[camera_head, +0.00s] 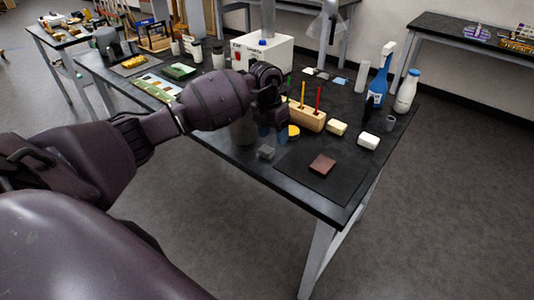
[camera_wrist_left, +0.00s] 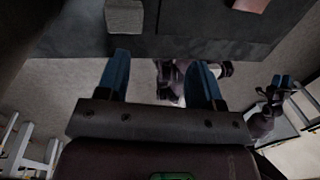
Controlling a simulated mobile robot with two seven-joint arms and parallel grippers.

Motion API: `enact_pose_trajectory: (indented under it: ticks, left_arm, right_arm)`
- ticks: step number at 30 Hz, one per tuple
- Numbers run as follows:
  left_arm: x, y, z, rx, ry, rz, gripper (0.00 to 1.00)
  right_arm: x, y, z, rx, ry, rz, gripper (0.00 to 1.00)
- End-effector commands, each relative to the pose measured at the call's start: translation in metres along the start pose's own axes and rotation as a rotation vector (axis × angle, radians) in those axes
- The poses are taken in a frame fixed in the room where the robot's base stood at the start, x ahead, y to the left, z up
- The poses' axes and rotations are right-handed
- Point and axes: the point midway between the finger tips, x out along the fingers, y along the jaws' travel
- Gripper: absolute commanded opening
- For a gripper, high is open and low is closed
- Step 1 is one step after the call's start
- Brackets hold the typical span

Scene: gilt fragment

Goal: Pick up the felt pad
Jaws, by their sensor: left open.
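A small grey block (camera_head: 266,152), which looks like the felt pad, lies near the front edge of the dark table; I cannot be sure of its material. It also shows at the top of the left wrist view (camera_wrist_left: 125,17). A brown-red block (camera_head: 322,165) lies on a dark mat to its right. My left gripper (camera_head: 272,133) is open and empty, its blue fingers just behind the grey block in the head view, not touching it as far as I can see. In the left wrist view, what seems my right gripper (camera_wrist_left: 283,80) is small, its opening unclear.
A wooden holder (camera_head: 305,115) with upright coloured tools stands right of the gripper. A yellow block (camera_head: 336,128), a white block (camera_head: 368,142), a blue bottle (camera_head: 377,90) and a white bottle (camera_head: 406,92) are farther right. The dark mat (camera_head: 340,188) has bare room.

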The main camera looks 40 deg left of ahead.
Motion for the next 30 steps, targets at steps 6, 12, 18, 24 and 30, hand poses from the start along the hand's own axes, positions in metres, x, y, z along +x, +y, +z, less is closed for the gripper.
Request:
enact_pose_trajectory:
  ticks: [6, 12, 18, 24, 30]
  left_arm:
    - [-0.022, 0.029, 0.006, -0.037, 0.025, 0.150, 0.61]
    - [-0.002, 0.032, 0.005, -0.038, 0.028, 0.151, 0.61]
    - [0.025, 0.036, 0.005, -0.037, 0.027, 0.149, 0.61]
    - [0.041, 0.038, 0.006, -0.037, 0.026, 0.147, 0.61]
    - [0.068, 0.043, 0.008, -0.037, 0.026, 0.147, 0.61]
  right_arm:
    - [-0.003, 0.000, 0.008, 0.002, -0.014, 0.002, 0.43]
    - [-0.003, 0.001, 0.011, 0.002, -0.018, 0.003, 0.43]
    - [-0.002, 0.001, 0.011, -0.001, -0.016, 0.002, 0.43]
    - [0.002, 0.001, 0.007, -0.004, -0.007, 0.000, 0.43]
    - [0.004, 0.001, 0.006, -0.005, -0.004, -0.001, 0.43]
